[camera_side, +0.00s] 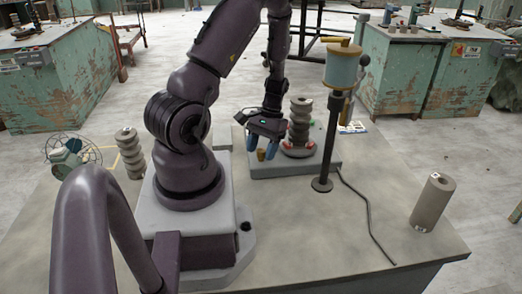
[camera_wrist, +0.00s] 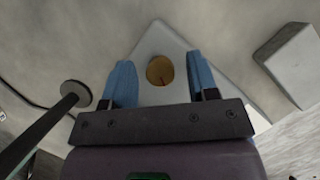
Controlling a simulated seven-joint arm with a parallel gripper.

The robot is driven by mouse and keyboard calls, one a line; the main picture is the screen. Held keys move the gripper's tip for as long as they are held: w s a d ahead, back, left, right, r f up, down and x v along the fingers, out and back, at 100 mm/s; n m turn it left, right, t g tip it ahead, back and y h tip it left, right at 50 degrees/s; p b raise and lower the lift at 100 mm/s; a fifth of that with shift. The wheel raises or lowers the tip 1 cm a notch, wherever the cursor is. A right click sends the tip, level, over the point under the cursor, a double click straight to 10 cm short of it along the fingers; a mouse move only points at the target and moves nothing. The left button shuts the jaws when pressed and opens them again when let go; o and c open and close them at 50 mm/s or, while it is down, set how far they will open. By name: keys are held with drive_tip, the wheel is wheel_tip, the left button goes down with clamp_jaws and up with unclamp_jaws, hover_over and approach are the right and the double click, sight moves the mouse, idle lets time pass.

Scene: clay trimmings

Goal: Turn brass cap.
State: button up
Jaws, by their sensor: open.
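The brass cap (camera_wrist: 160,70) is a small round golden disc in the wrist view, seen from above on a pale grey block (camera_wrist: 150,42). In the side view the cap (camera_side: 261,155) stands on the low grey block (camera_side: 262,171) near its left end. My gripper (camera_wrist: 159,64) is open, with one blue finger to the left of the cap and one to the right, and a gap on both sides. In the side view my gripper (camera_side: 262,148) points down at the cap. I cannot tell whether the fingertips reach down beside it.
A ribbed grey column (camera_side: 300,122) stands on a base with red parts, right of my gripper. A cable (camera_side: 368,209) runs along the table. A grey cylinder (camera_side: 432,203) stands far right.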

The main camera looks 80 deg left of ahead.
drive_tip(key=r, duration=0.9)
drive_tip(key=shift+w+a+r, duration=0.1)
drive_tip(key=shift+w+a, duration=0.15)
drive_tip(key=shift+a, duration=0.1)
drive_tip(key=w+d+r+m+t+y, duration=0.3)
drive_tip(key=d+r+m+t, duration=0.5)
drive_tip(key=d+r, duration=1.2)
drive_tip(key=d+m, duration=0.1)
drive_tip(key=d, duration=0.2)
drive_tip(key=shift+d+r+t, duration=0.2)
drive_tip(key=shift+t, duration=0.2)
